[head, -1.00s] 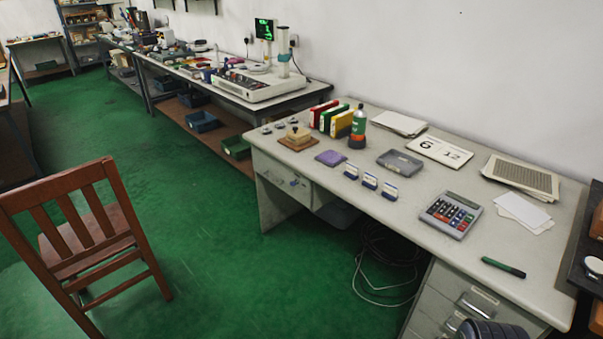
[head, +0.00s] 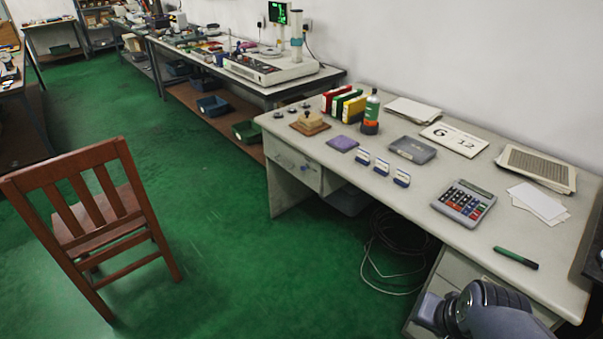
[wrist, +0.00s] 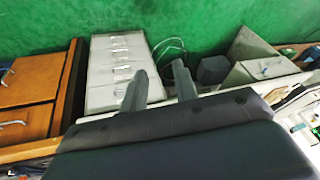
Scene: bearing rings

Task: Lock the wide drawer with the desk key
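The grey desk (head: 400,205) stands along the wall. A drawer (head: 290,165) sits under its left end and looks closed. A small bluish detail shows on its front, too small to tell whether it is a handle or a key. The drawer also shows at the right of the wrist view (wrist: 262,68). I cannot make out a separate desk key. In the head view part of my arm is at the bottom right, by the desk's near end. In the wrist view my gripper (wrist: 160,68) has its two fingers apart, with nothing between them.
A wooden chair (head: 95,215) stands on the green floor at left. A pedestal of several drawers (wrist: 118,72) is under the desk's near end. Loose cables (head: 390,255) lie beneath the desk. Bottle (head: 371,115), calculator (head: 464,202) and stamp (head: 310,123) stand on top. Open floor lies between chair and desk.

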